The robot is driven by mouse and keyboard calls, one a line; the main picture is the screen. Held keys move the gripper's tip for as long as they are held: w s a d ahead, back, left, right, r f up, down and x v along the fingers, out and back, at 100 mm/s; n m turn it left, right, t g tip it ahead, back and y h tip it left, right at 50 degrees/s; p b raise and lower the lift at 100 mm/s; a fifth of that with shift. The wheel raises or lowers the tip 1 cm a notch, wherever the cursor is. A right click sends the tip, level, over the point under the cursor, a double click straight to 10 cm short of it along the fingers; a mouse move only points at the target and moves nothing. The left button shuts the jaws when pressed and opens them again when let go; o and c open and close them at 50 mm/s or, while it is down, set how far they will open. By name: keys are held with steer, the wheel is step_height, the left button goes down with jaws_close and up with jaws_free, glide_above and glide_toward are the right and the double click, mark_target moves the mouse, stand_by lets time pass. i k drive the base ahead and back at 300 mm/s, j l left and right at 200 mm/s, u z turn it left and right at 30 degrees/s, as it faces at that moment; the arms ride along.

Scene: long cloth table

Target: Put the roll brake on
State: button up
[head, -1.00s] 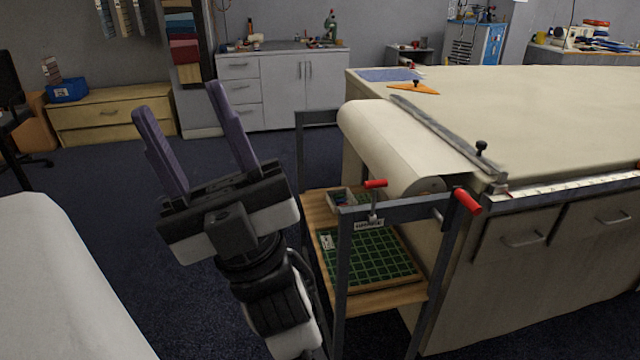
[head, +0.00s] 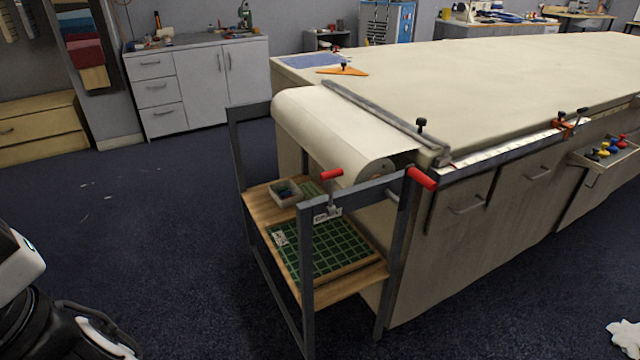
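A roll of cream cloth (head: 325,130) lies in a dark metal frame (head: 307,270) at the near end of the long table. A small lever with a red handle (head: 332,174) stands on the frame's front bar, its handle lying roughly level. A small label plate (head: 327,214) sits just below it; I cannot read its text. A second red handle (head: 421,178) sticks out at the bar's right end, tilted down to the right. Which handle is the roll brake cannot be told for sure. My gripper is out of view; only part of my arm shows at the lower left.
The cloth table (head: 480,80) runs back right, with a metal bar across it and an open drawer (head: 605,155). A wooden shelf with a green grid mat (head: 325,245) and a small box (head: 286,193) sits inside the frame. The dark floor to the left is clear.

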mark_target(331, 209)
steer(key=i+j+z, duration=0.1)
steer(key=z, duration=0.25)
steer(key=j+z, duration=0.4)
steer(key=i+l, duration=0.05)
